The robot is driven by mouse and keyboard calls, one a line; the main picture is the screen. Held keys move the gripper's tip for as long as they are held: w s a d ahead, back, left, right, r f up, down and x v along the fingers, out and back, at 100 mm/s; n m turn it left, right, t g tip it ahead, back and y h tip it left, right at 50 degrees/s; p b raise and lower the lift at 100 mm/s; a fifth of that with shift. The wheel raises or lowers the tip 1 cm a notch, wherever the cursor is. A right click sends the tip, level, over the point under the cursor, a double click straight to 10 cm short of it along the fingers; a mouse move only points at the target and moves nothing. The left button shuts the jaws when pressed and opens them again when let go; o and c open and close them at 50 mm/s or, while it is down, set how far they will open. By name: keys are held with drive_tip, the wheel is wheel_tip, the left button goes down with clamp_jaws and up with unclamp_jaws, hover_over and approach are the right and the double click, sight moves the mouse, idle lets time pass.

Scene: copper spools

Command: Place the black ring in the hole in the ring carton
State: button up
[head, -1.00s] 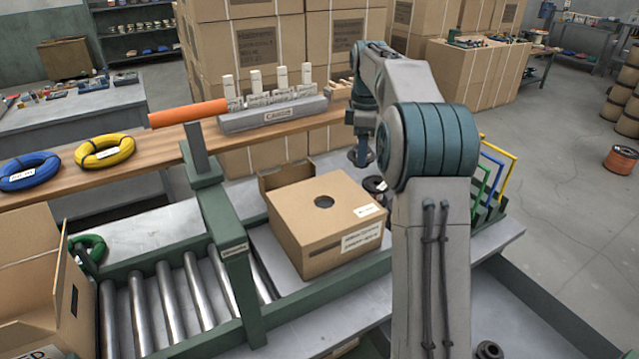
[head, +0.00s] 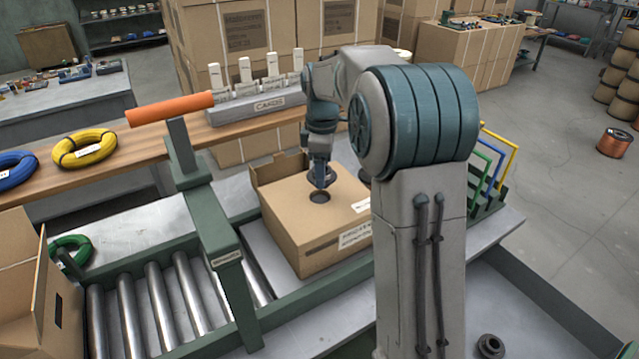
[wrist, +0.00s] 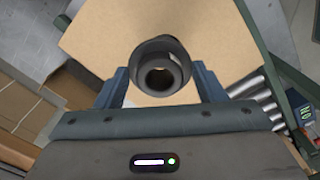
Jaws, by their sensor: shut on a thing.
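The black ring (wrist: 160,66) is a dark, thick-walled ring with a stepped collar. My gripper (wrist: 162,84) is shut on it, one finger on each side, and its bore faces the wrist camera. In the head view my gripper (head: 320,165) holds the ring (head: 322,180) just above the top of the tan ring carton (head: 285,205). The round dark hole (head: 320,197) in the carton's top shows just below the ring, apart from it in the picture.
A green post with an orange bar (head: 170,107) stands left of the carton, beside the rollers (head: 160,300). A dark ring-like part (head: 490,346) lies at the front right. Coloured frames (head: 490,165) stand right of my arm. A grey label holder (head: 255,108) is behind.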

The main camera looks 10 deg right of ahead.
drive_tip(key=shift+s+a+f, duration=0.25)
drive_tip(key=shift+a+f, duration=0.15)
drive_tip(key=shift+f, duration=1.85)
drive_tip(key=shift+f, duration=0.25)
drive_tip(key=o, duration=1)
drive_tip(key=shift+r, duration=0.1)
drive_tip(key=shift+c, duration=0.2)
